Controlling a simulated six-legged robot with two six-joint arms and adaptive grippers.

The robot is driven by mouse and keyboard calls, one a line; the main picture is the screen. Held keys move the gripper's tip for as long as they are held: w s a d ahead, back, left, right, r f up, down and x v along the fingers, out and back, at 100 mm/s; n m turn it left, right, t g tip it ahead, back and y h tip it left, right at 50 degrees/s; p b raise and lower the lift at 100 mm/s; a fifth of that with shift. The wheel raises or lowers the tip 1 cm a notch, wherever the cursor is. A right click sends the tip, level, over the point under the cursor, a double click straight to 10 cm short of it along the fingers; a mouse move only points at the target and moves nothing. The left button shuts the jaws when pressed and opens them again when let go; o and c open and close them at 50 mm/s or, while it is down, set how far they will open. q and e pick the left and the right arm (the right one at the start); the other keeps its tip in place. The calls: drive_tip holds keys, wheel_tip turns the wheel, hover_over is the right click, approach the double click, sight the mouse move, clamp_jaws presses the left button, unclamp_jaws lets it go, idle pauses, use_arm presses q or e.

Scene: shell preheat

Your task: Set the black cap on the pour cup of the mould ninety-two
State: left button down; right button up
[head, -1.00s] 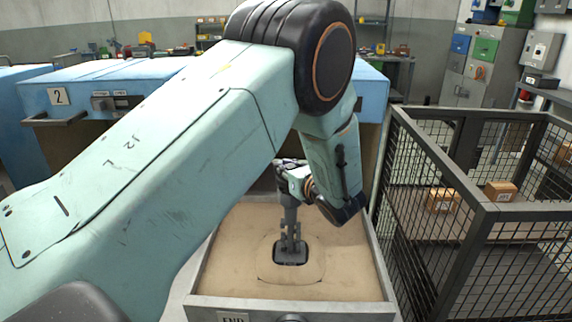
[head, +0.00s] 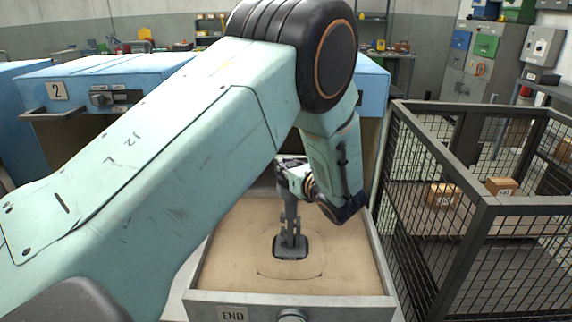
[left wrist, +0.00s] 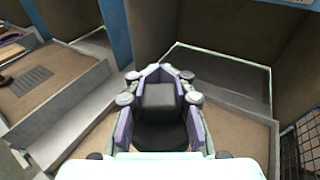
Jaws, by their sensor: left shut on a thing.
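The black cap (head: 291,247) is a dark rounded-square piece over the tan sand mould (head: 340,250), inside the mould's faint curved outline. My left gripper (head: 290,238) points down from above and is shut on the cap. In the left wrist view, the cap (left wrist: 160,115) sits between the purple-sided fingers of the gripper (left wrist: 160,90). The pour cup is hidden, and I cannot tell whether the cap touches the mould. No number ninety-two can be read. My right gripper is not in view.
A grey box (head: 260,298) labelled END surrounds the sand. A dark mesh cage (head: 440,190) with cardboard boxes stands close on the right. Blue cabinets (head: 90,85) stand behind, one marked 2. Open sand lies around the cap.

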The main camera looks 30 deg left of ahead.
use_arm(q)
drive_tip(key=c, duration=1.1)
unclamp_jaws()
drive_tip(key=shift+o, duration=0.2)
drive_tip(key=v, duration=0.7)
drive_tip(key=shift+d, duration=0.15)
drive_tip(key=shift+s, duration=0.15)
